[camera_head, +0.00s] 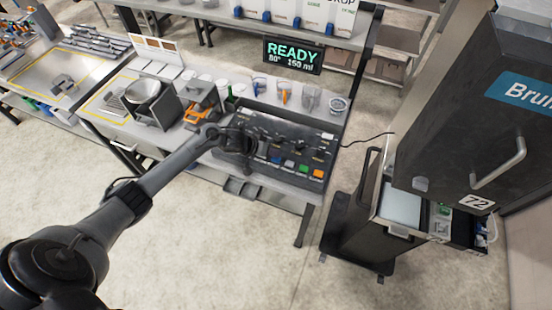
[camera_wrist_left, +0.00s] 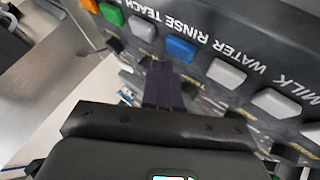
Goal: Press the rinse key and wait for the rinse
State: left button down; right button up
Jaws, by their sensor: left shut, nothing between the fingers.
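The dispenser's dark key panel (camera_head: 285,135) stands on the long bench in the head view. In the left wrist view, the rinse key (camera_wrist_left: 180,50) is blue, with RINSE lettered beside it. It shows small in the head view (camera_head: 277,160). My left gripper (camera_wrist_left: 166,66) is shut and empty, its dark fingertips close to the blue key; I cannot tell whether they touch it. In the head view, my left gripper (camera_head: 248,150) is over the left part of the panel. A hanging display (camera_head: 293,56) reads READY, 80° and 150 ml. My right gripper is not in view.
Beside the blue key are grey keys, the water key (camera_wrist_left: 226,74) and the teach key (camera_wrist_left: 143,27). Green (camera_wrist_left: 112,14) and orange keys are beyond. Cups (camera_head: 284,93) stand behind the panel. A dark cabinet (camera_head: 470,130) is at right. The floor in front is clear.

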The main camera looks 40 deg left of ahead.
pick_arm(q)
jog(key=shift+f, duration=0.1)
dwell(0.6)
jog(key=shift+f, duration=0.3)
jog(key=shift+f, duration=0.25)
dwell(0.5)
jog(key=shift+f, duration=0.25)
dwell(0.4)
jog(key=shift+r, duration=0.1)
jog(key=shift+r+p, duration=0.8)
jog(key=shift+p, duration=0.15)
